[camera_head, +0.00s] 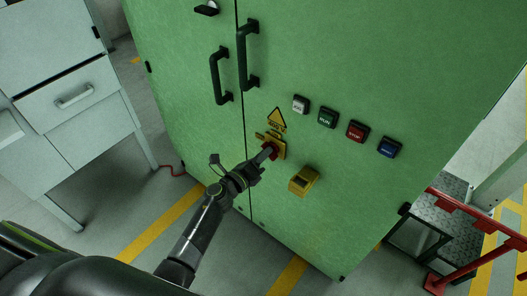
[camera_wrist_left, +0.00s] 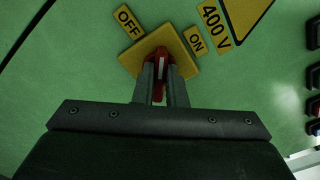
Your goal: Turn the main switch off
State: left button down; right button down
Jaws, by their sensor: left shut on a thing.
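The main switch is a red handle (camera_wrist_left: 161,54) on a square yellow plate (camera_wrist_left: 185,66) on the green cabinet. In the left wrist view, a yellow OFF label (camera_wrist_left: 127,21) lies up and left of the handle and an ON label (camera_wrist_left: 195,40) up and right. The handle's visible top lies between the two labels; its exact setting is hard to tell. My left gripper (camera_head: 268,151) is shut on the handle, with one finger on each side, and partly hides it in both views. My right gripper is not in view.
The green cabinet (camera_head: 380,70) has black door handles (camera_head: 220,77) and a row of push buttons (camera_head: 328,117). A yellow box (camera_head: 304,180) juts out right of my left gripper. A grey drawer unit (camera_head: 75,95) stands left; a red rail (camera_head: 470,205) stands right.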

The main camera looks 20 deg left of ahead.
pick_arm(q)
jog(key=shift+a+f+n+p, duration=0.1)
jog(key=shift+n+p, duration=0.65)
jog(key=shift+n, duration=1.15)
jog(key=shift+f+n+p, duration=0.1)
jog(key=shift+n+p, duration=0.65)
jog(key=shift+n, duration=1.15)
jog(key=c, duration=1.5)
grip_release()
jog(key=b+v, duration=0.1)
jog(key=v, duration=1.6)
jog(key=shift+s+a, duration=0.1)
jog(key=shift+s, duration=0.1)
